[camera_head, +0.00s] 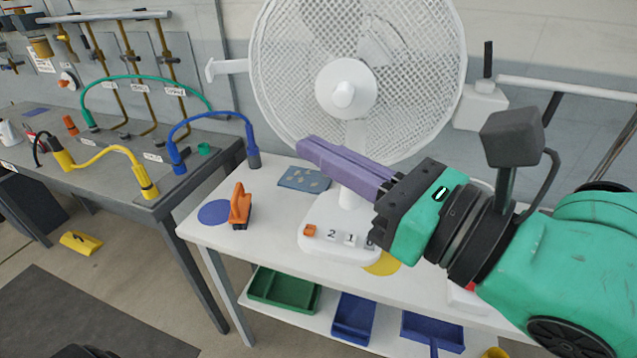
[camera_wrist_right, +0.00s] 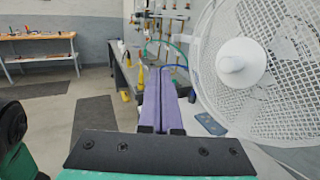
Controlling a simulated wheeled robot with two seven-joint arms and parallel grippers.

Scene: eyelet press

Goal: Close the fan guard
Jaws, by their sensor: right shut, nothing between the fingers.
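A white fan (camera_head: 350,197) stands on the white table. Its round mesh guard (camera_head: 415,55) has a white centre cap (camera_head: 346,88). A white tab (camera_head: 228,68) sticks out from the guard's left edge. I cannot tell how far the guard stands from the fan behind it. My right gripper (camera_head: 303,147) has purple fingers, shut and empty, pointing left in front of the fan's lower part. In the right wrist view the shut fingers (camera_wrist_right: 160,75) are left of the guard (camera_wrist_right: 275,75), with a gap between their tips and its cap. My left gripper is not in view.
The white table (camera_head: 270,225) also holds an orange clamp-like piece (camera_head: 240,205), a blue-grey card (camera_head: 303,179) and a blue disc (camera_head: 214,212). A grey bench (camera_head: 120,185) with coloured hoses stands at left. Green and blue bins (camera_head: 284,290) sit on the lower shelf.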

